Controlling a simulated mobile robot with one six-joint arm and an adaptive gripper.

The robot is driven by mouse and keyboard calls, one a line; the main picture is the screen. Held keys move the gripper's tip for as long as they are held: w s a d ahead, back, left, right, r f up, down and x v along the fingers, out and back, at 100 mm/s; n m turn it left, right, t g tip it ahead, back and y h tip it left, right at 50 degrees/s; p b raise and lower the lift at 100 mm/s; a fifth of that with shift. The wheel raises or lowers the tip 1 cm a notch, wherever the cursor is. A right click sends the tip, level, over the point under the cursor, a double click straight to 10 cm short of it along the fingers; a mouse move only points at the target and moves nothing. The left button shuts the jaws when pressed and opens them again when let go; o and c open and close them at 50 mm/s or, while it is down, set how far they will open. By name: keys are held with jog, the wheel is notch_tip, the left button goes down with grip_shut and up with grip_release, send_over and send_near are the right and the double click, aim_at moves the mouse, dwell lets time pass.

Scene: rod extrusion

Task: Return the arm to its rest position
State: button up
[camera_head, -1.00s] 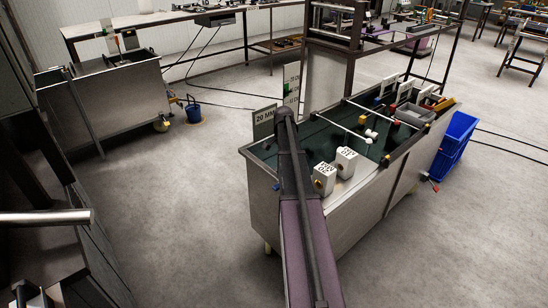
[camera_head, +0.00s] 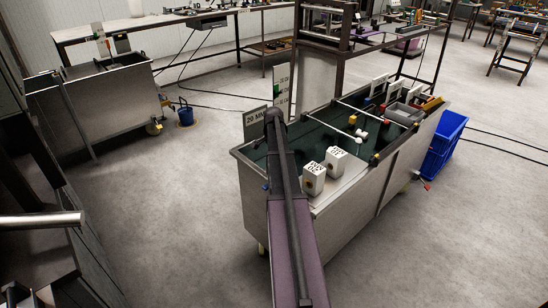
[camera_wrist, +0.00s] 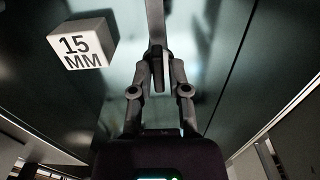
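My gripper shows in the wrist view (camera_wrist: 158,58), with its two fingers drawn together at the tips over the dark tank surface. A pale grey strip (camera_wrist: 155,20) runs up from behind the fingertips; I cannot tell whether it touches them. In the head view my purple arm (camera_head: 293,250) reaches forward over the near left end of the steel tank (camera_head: 335,220). The gripper itself is hidden there behind the arm.
A white block marked 15 MM (camera_wrist: 82,43) lies left of the fingers. Two white blocks (camera_head: 313,180) (camera_head: 336,162) stand on the tank, right of my arm. A blue crate (camera_head: 443,145) is at right.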

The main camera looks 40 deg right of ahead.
jog(key=shift+o, duration=0.7)
jog(key=shift+d, duration=0.1)
jog(key=shift+r, duration=0.1)
